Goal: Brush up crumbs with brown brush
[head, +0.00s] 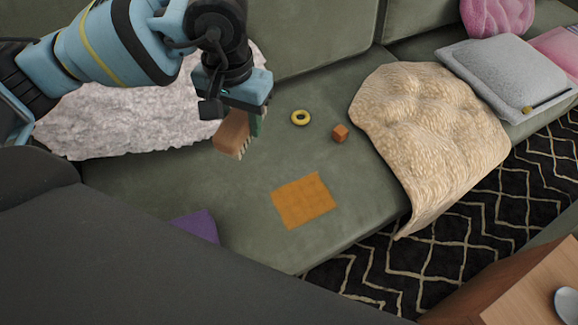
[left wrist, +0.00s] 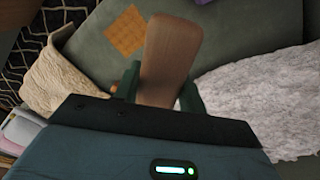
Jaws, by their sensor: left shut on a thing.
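My left gripper (head: 240,118) is shut on the brown brush (head: 230,134) and holds it over the green sofa seat. The brush's pale bristles show at its lower right in the head view. In the left wrist view the brush's wooden back (left wrist: 170,58) sits between the green fingers of the left gripper (left wrist: 160,88). An orange-brown patch (head: 304,200) lies flat on the seat, to the lower right of the brush; it also shows in the left wrist view (left wrist: 127,32). I cannot make out separate crumbs. My right gripper is not in view.
A yellow ring (head: 300,118) and a small orange cube (head: 340,133) lie on the seat (head: 250,205). A beige throw (head: 430,125) is at right and a white fluffy one (head: 130,120) at left. A purple item (head: 198,226) lies at the seat's front. A wooden table (head: 520,295) stands lower right.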

